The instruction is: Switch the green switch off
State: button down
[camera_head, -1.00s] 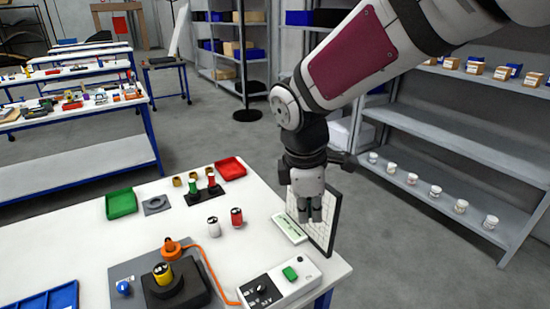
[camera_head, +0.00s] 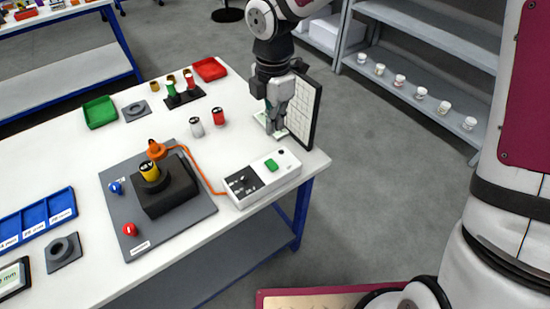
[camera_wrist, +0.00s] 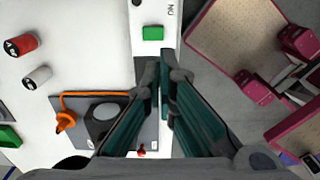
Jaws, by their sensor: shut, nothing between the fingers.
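The green switch (camera_head: 271,164) is a small green rocker on top of a white control box (camera_head: 285,170) near the table's right corner. I cannot tell which way it is tipped. In the wrist view the green switch (camera_wrist: 152,33) shows just beyond my fingertips. My gripper (camera_head: 275,131) points down behind the box, beside an upright panel, apart from the switch. In the wrist view my gripper (camera_wrist: 163,64) has its fingertips together with nothing between them.
The upright panel (camera_head: 305,110) stands close to my gripper. An orange cable (camera_head: 205,175) runs from the box to a grey board (camera_head: 130,220) with a black fixture. A white can (camera_head: 196,128) and a red can (camera_head: 218,117) stand to the left.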

aim_at(271, 164)
jog(key=shift+f, duration=0.1)
notch_tip(271, 164, down, 14)
jog(key=shift+r+p, duration=0.15)
jog(key=shift+p, duration=0.75)
jog(key=shift+d+f+b, duration=0.1)
jog(key=shift+f+b, duration=0.25)
jog(key=shift+f, duration=0.1)
jog(key=shift+s, duration=0.1)
jog(key=shift+r, duration=0.1)
jog(key=shift+w+a+r+b, duration=0.2)
jog(key=shift+w+a+b, duration=0.2)
jog(key=shift+w, duration=0.3)
